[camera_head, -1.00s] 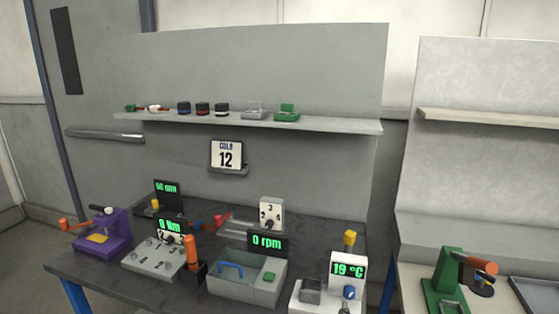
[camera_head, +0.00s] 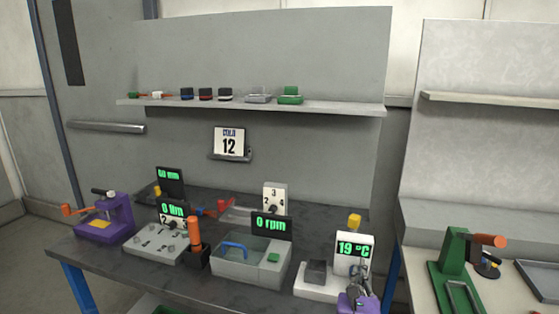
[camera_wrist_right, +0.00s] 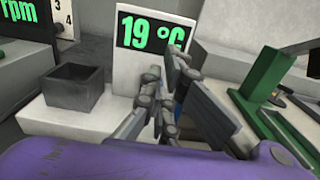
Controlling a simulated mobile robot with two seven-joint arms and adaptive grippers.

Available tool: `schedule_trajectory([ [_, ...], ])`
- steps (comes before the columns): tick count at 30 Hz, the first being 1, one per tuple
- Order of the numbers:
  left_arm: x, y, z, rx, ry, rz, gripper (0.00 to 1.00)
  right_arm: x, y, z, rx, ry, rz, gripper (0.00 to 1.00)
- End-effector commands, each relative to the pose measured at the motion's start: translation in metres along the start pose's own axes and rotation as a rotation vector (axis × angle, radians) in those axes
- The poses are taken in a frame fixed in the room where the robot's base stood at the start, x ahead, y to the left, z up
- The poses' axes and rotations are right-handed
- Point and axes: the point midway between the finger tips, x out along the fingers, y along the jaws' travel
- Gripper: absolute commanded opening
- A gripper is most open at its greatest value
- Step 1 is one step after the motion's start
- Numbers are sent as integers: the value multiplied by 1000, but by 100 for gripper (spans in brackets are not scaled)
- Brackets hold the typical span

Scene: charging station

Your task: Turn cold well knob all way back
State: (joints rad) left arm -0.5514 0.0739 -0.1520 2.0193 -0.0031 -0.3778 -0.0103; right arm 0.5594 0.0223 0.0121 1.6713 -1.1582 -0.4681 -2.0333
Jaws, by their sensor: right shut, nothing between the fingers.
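The cold well is a white unit (camera_head: 311,288) at the front right of the dark bench, with a dark square well (camera_head: 316,272) and a display (camera_head: 354,248) reading 19 °C. In the right wrist view the same display (camera_wrist_right: 152,40) stands behind my fingers. My right gripper (camera_head: 356,270) is in front of the display, its fingers close together and empty. In the right wrist view my right gripper (camera_wrist_right: 160,92) covers most of the blue knob (camera_wrist_right: 181,92); a sliver of blue shows between the fingers. I cannot tell whether they touch it. My left gripper is not in view.
A device with a 0 rpm display (camera_head: 270,224) and blue handle stands left of the cold well. A yellow block (camera_head: 354,220) is behind the display. A green press (camera_head: 452,262) stands on the right-hand bench. A card reading COLD 12 (camera_head: 230,140) hangs on the wall.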

Motion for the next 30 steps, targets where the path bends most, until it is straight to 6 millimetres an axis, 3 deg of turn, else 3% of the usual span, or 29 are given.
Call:
schedule_trajectory([
  [6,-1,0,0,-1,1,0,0,11,0,0,-1,0,0,0],
  [30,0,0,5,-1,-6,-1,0,12,2,-3,2,-3,5,0],
])
